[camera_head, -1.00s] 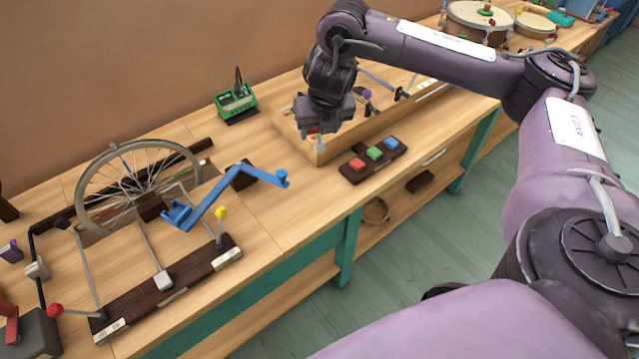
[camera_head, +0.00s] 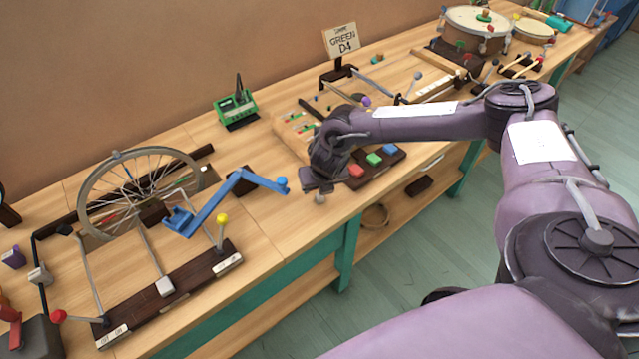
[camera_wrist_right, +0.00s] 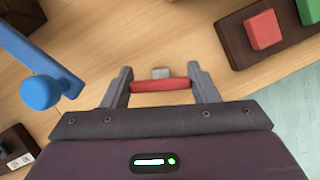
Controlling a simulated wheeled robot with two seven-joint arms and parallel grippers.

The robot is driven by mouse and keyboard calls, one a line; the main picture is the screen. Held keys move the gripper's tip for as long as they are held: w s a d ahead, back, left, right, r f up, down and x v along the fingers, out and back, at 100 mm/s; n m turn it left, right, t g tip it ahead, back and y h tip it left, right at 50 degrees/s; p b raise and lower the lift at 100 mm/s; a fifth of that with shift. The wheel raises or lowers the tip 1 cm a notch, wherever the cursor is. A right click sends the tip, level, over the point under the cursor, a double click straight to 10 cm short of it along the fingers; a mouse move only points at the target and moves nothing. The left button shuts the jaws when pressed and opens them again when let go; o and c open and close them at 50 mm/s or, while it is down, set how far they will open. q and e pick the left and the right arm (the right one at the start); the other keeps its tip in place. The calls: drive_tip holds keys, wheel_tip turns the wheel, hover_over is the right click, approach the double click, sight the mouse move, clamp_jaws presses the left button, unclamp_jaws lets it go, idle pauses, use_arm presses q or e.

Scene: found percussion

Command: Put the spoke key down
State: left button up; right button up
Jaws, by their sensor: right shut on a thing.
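My right gripper (camera_head: 320,190) hangs over the front part of the bench, left of the colored button block. In the right wrist view the gripper's fingers (camera_wrist_right: 161,88) are shut on the two ends of a red bar, the spoke key (camera_wrist_right: 160,86). A small grey block shows just beyond the bar, seemingly the key's head. In the head view only a small grey piece (camera_head: 320,200) shows under the gripper. I cannot tell whether the key touches the wooden bench (camera_head: 275,225). My left gripper is not in view.
A blue crank (camera_head: 230,195) stands left of the gripper, near a spoked wheel (camera_head: 140,190) and a dark base with levers. Right of the gripper is a dark block with red, green and blue buttons (camera_head: 374,160). A green metronome-like device (camera_head: 237,107) stands behind. Bare wood lies between crank and buttons.

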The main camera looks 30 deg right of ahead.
drive_tip(key=o, duration=1.1)
drive_tip(key=v, duration=1.2)
